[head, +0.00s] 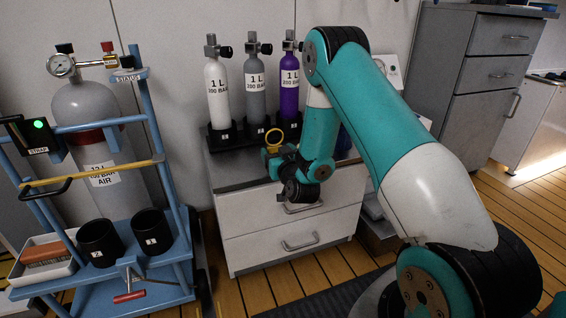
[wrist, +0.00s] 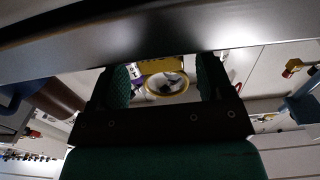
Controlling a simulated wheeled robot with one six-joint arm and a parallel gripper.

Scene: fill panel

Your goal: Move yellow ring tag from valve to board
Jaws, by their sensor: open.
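The yellow ring tag (head: 275,137) shows in the head view at my gripper, in front of the small bottles. In the wrist view the yellow ring (wrist: 186,86), with a flat yellow part above it, appears between my two fingers. My gripper (wrist: 165,85) is open, with one dark green finger on each side of the ring; I cannot tell whether either touches it. In the head view my gripper (head: 273,150) is small and partly hidden by its own wrist. A red-knobbed valve (head: 108,47) tops the large grey cylinder at left.
White, grey and purple bottles (head: 255,88) stand in a black rack (head: 235,143) behind my gripper, on a white drawer unit (head: 290,225). A blue cart (head: 165,130) with the large cylinder (head: 85,110) stands at left. Grey cabinets (head: 480,80) stand at right.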

